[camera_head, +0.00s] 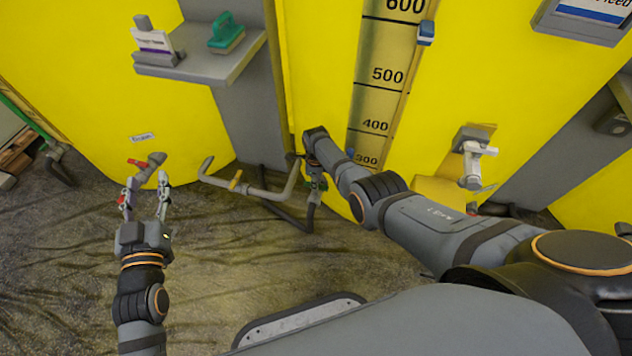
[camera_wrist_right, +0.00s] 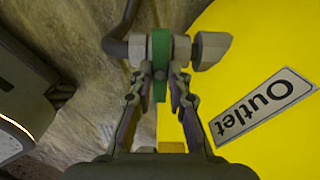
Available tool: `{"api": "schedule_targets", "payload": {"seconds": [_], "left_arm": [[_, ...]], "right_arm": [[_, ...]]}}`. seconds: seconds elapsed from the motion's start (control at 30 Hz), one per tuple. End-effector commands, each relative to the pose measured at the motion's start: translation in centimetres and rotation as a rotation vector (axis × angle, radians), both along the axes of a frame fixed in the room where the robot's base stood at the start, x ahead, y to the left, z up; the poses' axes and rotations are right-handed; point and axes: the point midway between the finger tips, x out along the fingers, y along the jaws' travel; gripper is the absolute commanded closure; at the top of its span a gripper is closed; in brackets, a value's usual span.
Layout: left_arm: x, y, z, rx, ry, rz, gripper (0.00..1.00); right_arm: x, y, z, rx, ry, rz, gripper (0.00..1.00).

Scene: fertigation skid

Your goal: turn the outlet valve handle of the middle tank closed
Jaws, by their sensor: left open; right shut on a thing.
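The middle tank (camera_head: 310,60) is the large yellow one with a level scale. Its outlet valve sits low on the tank, mostly hidden behind my right arm in the head view. In the right wrist view the valve shows a green handle (camera_wrist_right: 160,55) and a grey fitting (camera_wrist_right: 211,49), beside an "Outlet" label (camera_wrist_right: 262,104) on the yellow wall. My right gripper (camera_wrist_right: 160,85) is shut on the green handle, one finger on each side. My left gripper (camera_head: 146,185) is open and empty, at the left, in front of the left tank's red-handled valve (camera_head: 150,162).
A grey shelf (camera_head: 215,65) above holds a green brush (camera_head: 226,33) and a labelled block (camera_head: 153,42). A pale tap (camera_head: 474,160) sits right of my right arm. The floor at lower left is clear.

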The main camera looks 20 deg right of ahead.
Motion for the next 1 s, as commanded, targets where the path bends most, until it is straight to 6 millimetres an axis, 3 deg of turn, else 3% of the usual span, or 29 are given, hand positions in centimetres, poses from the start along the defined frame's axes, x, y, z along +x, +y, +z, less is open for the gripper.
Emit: {"api": "schedule_targets", "payload": {"seconds": [0.57,0.6,0.73,1.0], "left_arm": [[-0.04,0.00,-0.31,0.000,0.011,0.000,0.53],[-0.04,0.00,-0.30,0.000,0.011,0.000,0.53],[-0.04,0.00,-0.30,0.000,0.011,0.000,0.53],[0.03,0.00,-0.10,-0.002,0.005,0.001,0.53]], "right_arm": [[-0.03,-0.12,-0.03,-0.002,0.001,-0.030,1.00],[-0.04,-0.12,-0.03,-0.002,0.001,-0.030,0.78],[-0.03,-0.09,-0.02,-0.002,0.001,-0.029,0.60],[-0.02,-0.03,0.00,-0.001,0.001,-0.028,0.60]]}}
